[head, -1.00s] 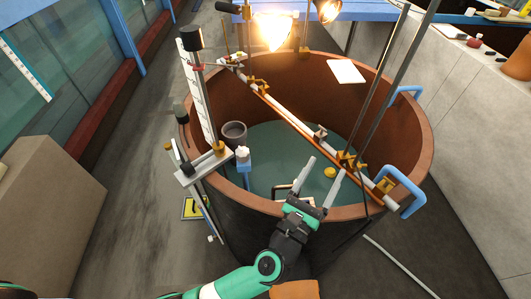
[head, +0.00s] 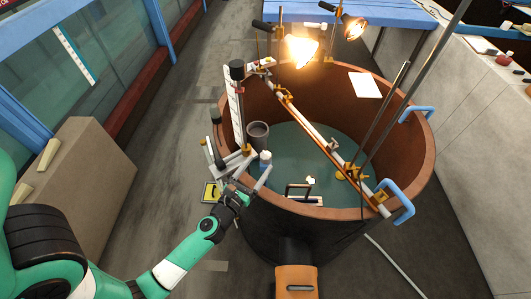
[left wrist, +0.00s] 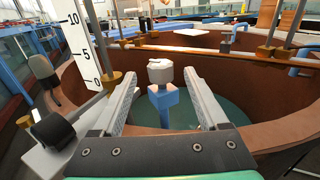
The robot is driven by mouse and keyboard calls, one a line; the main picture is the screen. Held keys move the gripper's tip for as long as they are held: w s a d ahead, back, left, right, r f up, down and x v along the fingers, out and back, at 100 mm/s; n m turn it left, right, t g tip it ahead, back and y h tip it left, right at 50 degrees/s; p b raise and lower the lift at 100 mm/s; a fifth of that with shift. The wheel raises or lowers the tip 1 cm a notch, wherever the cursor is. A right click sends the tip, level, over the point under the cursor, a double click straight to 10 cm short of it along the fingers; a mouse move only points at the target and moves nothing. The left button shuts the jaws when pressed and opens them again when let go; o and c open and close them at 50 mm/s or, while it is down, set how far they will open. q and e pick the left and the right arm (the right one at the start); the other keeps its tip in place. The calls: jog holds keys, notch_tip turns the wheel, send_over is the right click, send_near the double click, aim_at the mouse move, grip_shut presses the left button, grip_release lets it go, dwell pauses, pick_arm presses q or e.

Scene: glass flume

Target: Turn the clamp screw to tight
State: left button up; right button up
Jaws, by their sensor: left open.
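My left gripper (head: 243,174) is open at the tank's near left rim, with nothing between its fingers that I can see gripped. In the left wrist view its fingers (left wrist: 162,82) point at a pale grey knob (left wrist: 160,70) on a blue post (left wrist: 164,105). The knob shows between the fingertips, seemingly beyond them; contact cannot be told. In the head view the blue post with its pale top (head: 265,157) stands just past the gripper. A grey bracket (left wrist: 52,160) with black knobs sits at the left. Which part is the clamp screw is not clear. My right gripper is not in view.
The brown round tank (head: 420,150) holds water and a grey cup (head: 257,133). An upright white scale (head: 234,105) stands close left of the post. A rail (head: 320,130) with brass fittings crosses the tank. Lit lamps (head: 302,50) hang at the back.

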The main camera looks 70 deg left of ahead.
aim_at(269, 160)
pick_arm(q)
jog(key=x, duration=0.5)
jog(key=shift+w, duration=0.1)
grip_shut()
dwell(0.3)
jog(key=n+g+y+b, duration=0.1)
jog(key=n+g+y, duration=0.1)
jog(key=n+g+y+b, duration=0.1)
jog(key=g+y+b, duration=0.1)
jog(key=shift+w+d+f+n, duration=0.1)
jog(key=shift+w+f+n, duration=0.05)
jog(key=shift+n, duration=0.25)
jog(key=n+g+y+b, duration=0.1)
jog(key=n+g+b, duration=0.1)
jog(key=g+b, duration=0.2)
jog(key=n+g+y+b, duration=0.1)
jog(key=n+g+b, duration=0.2)
jog(key=g+b, duration=0.1)
jog(key=n+g+y+b, duration=0.1)
jog(key=n+g+b, duration=0.2)
jog(key=g+b, duration=0.1)
jog(key=shift+f+y+b, duration=0.2)
jog(key=shift+y+b, duration=0.1)
jog(key=shift+b, duration=0.1)
jog(key=shift+r+n+g+b, duration=0.3)
jog(key=shift+n+g+b, duration=0.2)
jog(key=shift+g+b, duration=0.3)
